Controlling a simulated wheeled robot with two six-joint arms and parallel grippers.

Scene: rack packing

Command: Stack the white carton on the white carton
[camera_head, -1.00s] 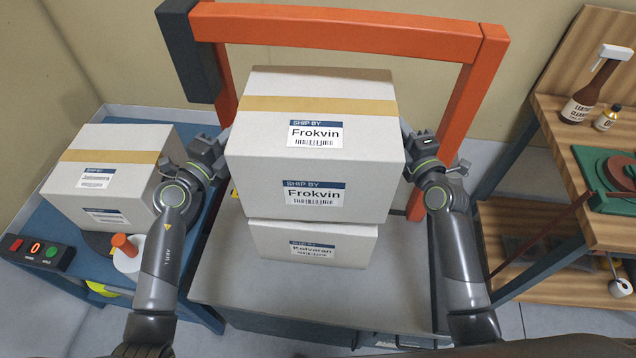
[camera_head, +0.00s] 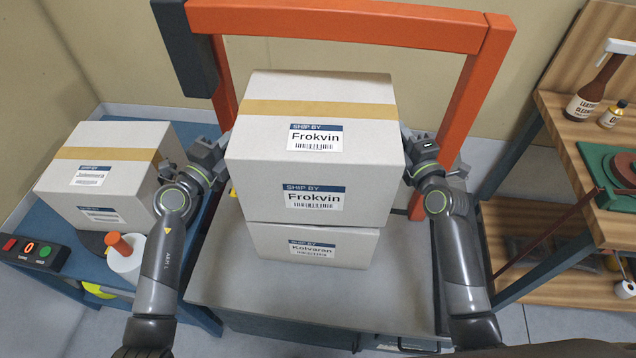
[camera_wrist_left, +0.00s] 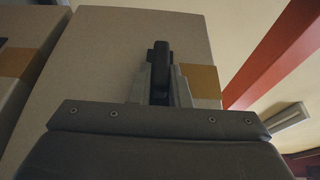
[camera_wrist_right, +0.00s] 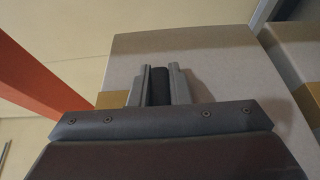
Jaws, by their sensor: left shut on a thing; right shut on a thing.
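A white carton labelled Frokvin (camera_head: 316,165) with a tan tape band sits above a second white carton labelled Kolvaran (camera_head: 312,246) on the grey bench top. The upper carton covers the top of the lower one, and I cannot tell whether they touch. My left gripper (camera_head: 222,160) presses the upper carton's left side; that side fills much of the left wrist view (camera_wrist_left: 120,60). My right gripper (camera_head: 408,160) presses its right side, which also shows in the right wrist view (camera_wrist_right: 215,75). The two grippers hold the carton between them, level.
An orange frame (camera_head: 350,28) stands behind the cartons. Another white carton (camera_head: 95,170) rests on the blue table at left, by a button box (camera_head: 32,252). A wooden shelf (camera_head: 560,120) with bottles stands at right. The bench front (camera_head: 290,300) is clear.

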